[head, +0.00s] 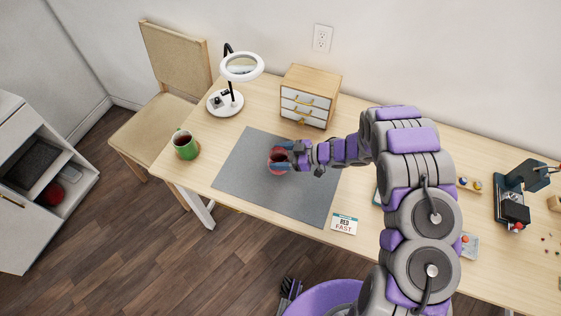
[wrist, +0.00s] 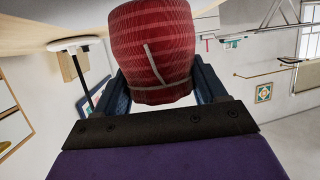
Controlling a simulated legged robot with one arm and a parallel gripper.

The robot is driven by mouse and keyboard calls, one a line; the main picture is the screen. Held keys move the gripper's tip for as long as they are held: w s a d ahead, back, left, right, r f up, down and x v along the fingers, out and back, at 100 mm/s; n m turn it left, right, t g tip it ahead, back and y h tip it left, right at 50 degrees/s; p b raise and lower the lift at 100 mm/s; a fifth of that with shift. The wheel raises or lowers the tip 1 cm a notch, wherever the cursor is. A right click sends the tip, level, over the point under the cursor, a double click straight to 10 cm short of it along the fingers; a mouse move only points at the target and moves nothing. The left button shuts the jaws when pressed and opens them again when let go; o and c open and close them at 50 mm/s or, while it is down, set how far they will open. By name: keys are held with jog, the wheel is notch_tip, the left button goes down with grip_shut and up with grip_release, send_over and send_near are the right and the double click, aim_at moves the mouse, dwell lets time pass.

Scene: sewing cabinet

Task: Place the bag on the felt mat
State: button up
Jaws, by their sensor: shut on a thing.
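The bag (head: 276,157) is red and rounded. My gripper (head: 281,158) is shut on it, over the grey felt mat (head: 240,177) in the head view. In the wrist view the bag (wrist: 155,50) shows a woven red surface with a pale strip and sits between the two dark fingers of my gripper (wrist: 158,85). I cannot tell whether the bag's underside touches the mat. My arm hides part of the mat's right side.
A sewing machine (head: 515,200) stands far right. Much of the mat is bare.

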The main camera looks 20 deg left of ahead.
notch_tip(320, 180, down, 3)
jog(key=shift+f+b, duration=0.15)
jog(key=shift+b, duration=0.3)
jog(key=o, duration=1)
jog(key=shift+o, duration=0.2)
jog(key=shift+d, duration=0.1)
jog(key=p+v, duration=0.2)
jog(key=v, duration=1)
jog(key=shift+s, duration=0.1)
